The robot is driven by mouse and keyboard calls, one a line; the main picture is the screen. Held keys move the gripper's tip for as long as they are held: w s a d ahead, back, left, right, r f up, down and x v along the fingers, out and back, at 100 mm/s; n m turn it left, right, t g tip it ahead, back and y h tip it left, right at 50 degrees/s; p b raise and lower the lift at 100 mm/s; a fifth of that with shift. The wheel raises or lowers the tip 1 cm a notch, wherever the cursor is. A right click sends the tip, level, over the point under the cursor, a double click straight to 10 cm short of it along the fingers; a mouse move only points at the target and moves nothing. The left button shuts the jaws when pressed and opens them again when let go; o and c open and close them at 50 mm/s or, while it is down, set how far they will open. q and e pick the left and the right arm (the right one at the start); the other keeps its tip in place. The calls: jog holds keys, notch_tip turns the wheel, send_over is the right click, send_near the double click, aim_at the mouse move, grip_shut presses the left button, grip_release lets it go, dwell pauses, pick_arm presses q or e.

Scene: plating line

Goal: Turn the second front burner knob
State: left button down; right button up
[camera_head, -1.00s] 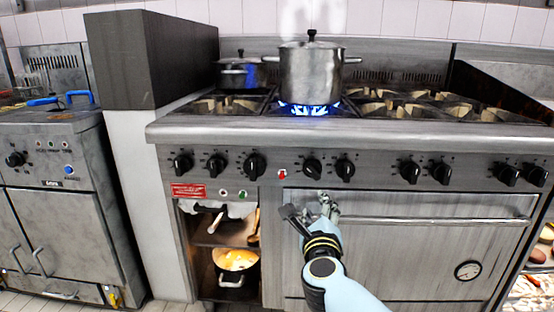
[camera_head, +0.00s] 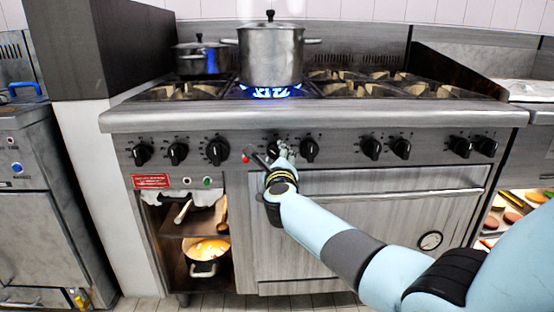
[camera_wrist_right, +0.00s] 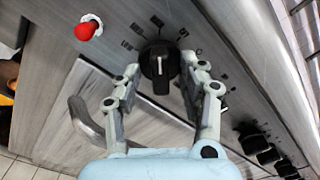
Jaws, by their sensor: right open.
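A row of black knobs runs along the stove's front panel (camera_head: 340,148). My right gripper (camera_head: 276,158) is at the knob just right of the small red light (camera_head: 246,158). In the right wrist view this knob (camera_wrist_right: 160,68) has a white mark and stands between the fingertips of my right gripper (camera_wrist_right: 162,82). The fingers are spread on either side of it; whether either touches it I cannot tell. In the head view the gripper partly hides this knob. Another knob (camera_head: 309,150) is just to its right. My left gripper is not in view.
A steaming metal pot (camera_head: 270,55) stands over a lit blue flame (camera_head: 270,92). A smaller dark-lidded pot (camera_head: 200,58) is behind it to the left. An oven handle (camera_head: 400,196) runs below the knobs. An open shelf holds a pot of food (camera_head: 207,250).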

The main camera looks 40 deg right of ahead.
jog(key=shift+c, duration=0.2)
grip_shut()
pick_arm(q)
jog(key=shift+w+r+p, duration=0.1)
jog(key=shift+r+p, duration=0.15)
jog(key=shift+p, duration=0.05)
pick_arm(e)
jog(key=shift+n, duration=0.4)
jog(key=shift+r+n+p, duration=0.15)
jog(key=shift+n+p, duration=0.45)
jog(key=shift+n, duration=0.3)
jog(key=n+p, duration=0.2)
jog(key=n, duration=0.2)
jog(key=shift+n, duration=0.3)
jog(key=n+p, duration=0.2)
jog(key=n, duration=0.2)
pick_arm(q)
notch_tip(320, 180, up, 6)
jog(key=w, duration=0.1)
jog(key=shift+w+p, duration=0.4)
pick_arm(e)
jog(key=shift+f+n, duration=0.25)
jog(key=shift+n, duration=1.35)
